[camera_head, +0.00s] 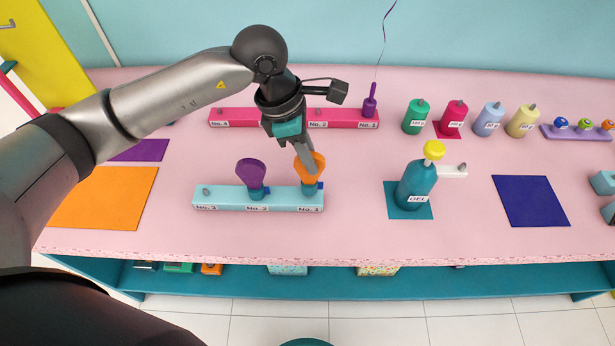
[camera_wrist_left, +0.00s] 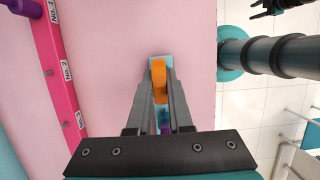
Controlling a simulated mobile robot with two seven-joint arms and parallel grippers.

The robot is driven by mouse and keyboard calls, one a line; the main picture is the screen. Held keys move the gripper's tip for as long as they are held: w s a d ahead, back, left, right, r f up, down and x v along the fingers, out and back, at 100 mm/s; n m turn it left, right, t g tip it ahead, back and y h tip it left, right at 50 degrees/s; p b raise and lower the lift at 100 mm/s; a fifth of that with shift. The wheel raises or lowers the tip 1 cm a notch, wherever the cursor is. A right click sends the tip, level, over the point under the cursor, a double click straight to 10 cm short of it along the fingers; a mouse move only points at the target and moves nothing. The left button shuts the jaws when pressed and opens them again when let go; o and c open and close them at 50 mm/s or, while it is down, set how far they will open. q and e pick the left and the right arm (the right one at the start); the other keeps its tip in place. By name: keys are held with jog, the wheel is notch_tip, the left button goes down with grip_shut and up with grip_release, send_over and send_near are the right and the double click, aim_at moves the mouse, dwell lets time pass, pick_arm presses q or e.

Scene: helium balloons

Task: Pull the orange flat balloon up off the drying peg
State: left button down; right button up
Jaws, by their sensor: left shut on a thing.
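The orange flat balloon (camera_head: 318,164) is on the No. 1 peg at the right end of the light blue drying rack (camera_head: 228,202). My left gripper (camera_head: 309,168) reaches down from above and is shut on the balloon. In the left wrist view the balloon (camera_wrist_left: 158,80) shows as an orange strip between the two fingertips. The balloon's lower end is still at the peg, and the fingers hide part of it.
A purple balloon (camera_head: 250,173) sits on the No. 2 peg just left. The pink rack (camera_head: 233,118) stands behind, with a purple item (camera_head: 370,105) at its right end. A teal gel bottle (camera_head: 416,188) stands to the right. The table front is clear.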

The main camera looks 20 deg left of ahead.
aim_at(307, 185)
pick_arm(q)
jog(key=shift+r+p, duration=1.7)
jog(key=shift+r, duration=1.15)
jog(key=s+a+f+m+g+y+b, duration=0.1)
jog(key=m+b, duration=0.4)
jog(key=m, duration=0.5)
jog(key=s+a+f+m+g+y+b, duration=0.2)
jog(key=s+a+m+g+b, duration=0.1)
jog(key=m, duration=0.8)
jog(key=shift+s+f+b, duration=0.35)
jog(key=shift+s+b, duration=0.4)
jog(key=shift+b, duration=0.3)
